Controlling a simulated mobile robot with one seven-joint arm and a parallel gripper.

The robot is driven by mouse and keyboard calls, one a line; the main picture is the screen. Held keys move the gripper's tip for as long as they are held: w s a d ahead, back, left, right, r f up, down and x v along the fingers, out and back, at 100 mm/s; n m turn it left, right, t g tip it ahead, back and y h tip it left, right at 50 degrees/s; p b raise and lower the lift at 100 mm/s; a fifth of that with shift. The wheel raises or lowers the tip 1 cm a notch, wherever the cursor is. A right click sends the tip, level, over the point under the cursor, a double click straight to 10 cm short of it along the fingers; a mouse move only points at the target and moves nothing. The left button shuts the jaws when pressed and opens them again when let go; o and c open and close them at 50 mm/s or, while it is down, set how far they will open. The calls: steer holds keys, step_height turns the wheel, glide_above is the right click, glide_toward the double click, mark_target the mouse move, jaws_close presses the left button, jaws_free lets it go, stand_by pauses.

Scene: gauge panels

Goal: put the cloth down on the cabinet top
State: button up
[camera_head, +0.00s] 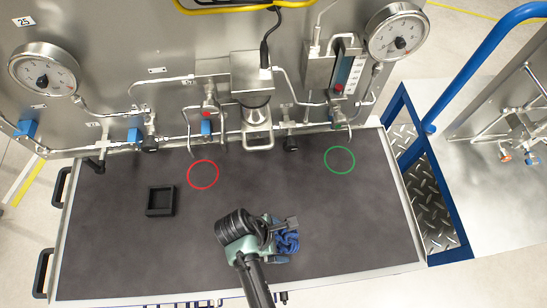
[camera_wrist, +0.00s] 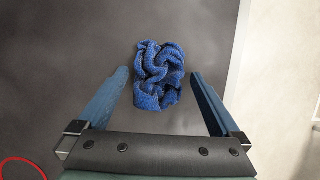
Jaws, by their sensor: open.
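The cloth (camera_wrist: 158,78) is a crumpled blue bundle lying on the dark cabinet top (camera_head: 340,225). In the head view the cloth (camera_head: 288,243) shows partly from behind my gripper (camera_head: 283,233). In the wrist view my gripper (camera_wrist: 160,95) is open, with one blue finger on each side of the cloth and a visible gap between each finger and the cloth. The fingers do not touch it in this view. The cloth's left part is hidden by my gripper in the head view.
A black square frame (camera_head: 161,201) sits at the left of the top. A red ring (camera_head: 203,174) and a green ring (camera_head: 339,160) mark the surface near the panel. Gauges (camera_head: 44,79), pipes and valves line the back edge. The front right of the top is clear.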

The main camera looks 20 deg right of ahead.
steer(key=v, duration=1.1)
steer(key=shift+r+b, duration=0.35)
steer(key=shift+b, duration=0.05)
steer(key=shift+a, duration=0.1)
